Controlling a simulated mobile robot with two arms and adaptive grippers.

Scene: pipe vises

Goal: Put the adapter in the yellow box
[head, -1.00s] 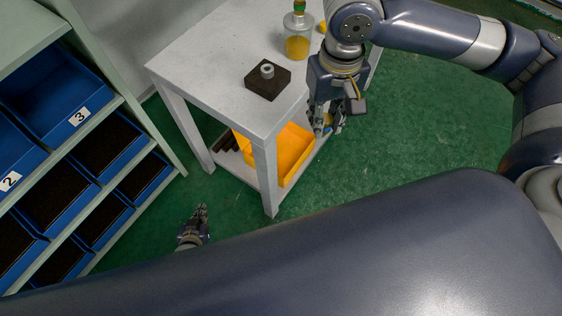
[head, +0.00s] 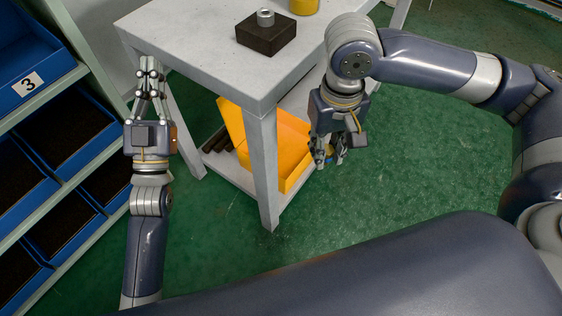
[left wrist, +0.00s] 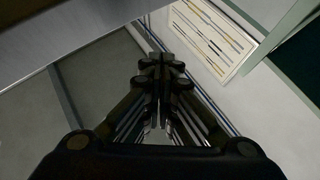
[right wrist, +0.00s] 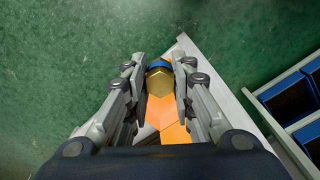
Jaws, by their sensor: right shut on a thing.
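The adapter (right wrist: 159,82), a brass hexagonal piece with a blue ring, is between the fingers of my right gripper (right wrist: 158,66), which is shut on it. In the head view my right gripper (head: 328,162) points down beside the table's right side, just right of the yellow box (head: 292,150); only a little of the adapter's blue shows there. The box sits on the table's lower shelf, partly hidden by the tabletop and a leg. In the right wrist view its orange-yellow surface (right wrist: 174,132) lies behind the adapter. My left gripper (head: 149,62) is empty, fingers together, by the table's left corner.
The white table (head: 200,45) carries a dark block (head: 266,36) with a metal ring on top, and a yellow-filled container (head: 304,6) behind. Dark bars (head: 216,140) lie on the lower shelf. A rack with blue bins (head: 35,65) stands left. Green floor is open at right.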

